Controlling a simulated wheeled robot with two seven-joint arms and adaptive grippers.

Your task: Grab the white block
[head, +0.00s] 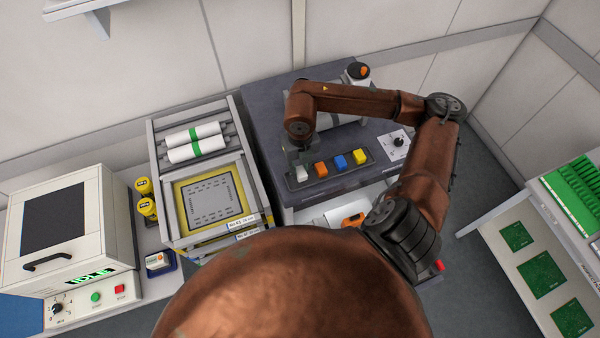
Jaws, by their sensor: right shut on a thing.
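The white block (302,173) is at the left end of a dark tray (312,186) on the grey trolley top. Orange (321,169), blue (341,162) and yellow (359,157) blocks stand in a row to its right. My right gripper (301,162) points down over the white block and is shut on it; the fingertips are small and partly hidden by the wrist. The block appears still at its place in the row; I cannot tell whether it is lifted. My left gripper is not in view.
A white card with a black knob (398,142) lies right of the tray. A rack with a yellow-framed screen (211,201) stands left of the trolley. A white oven-like machine (62,235) is far left. A table with green boards (541,272) is at right.

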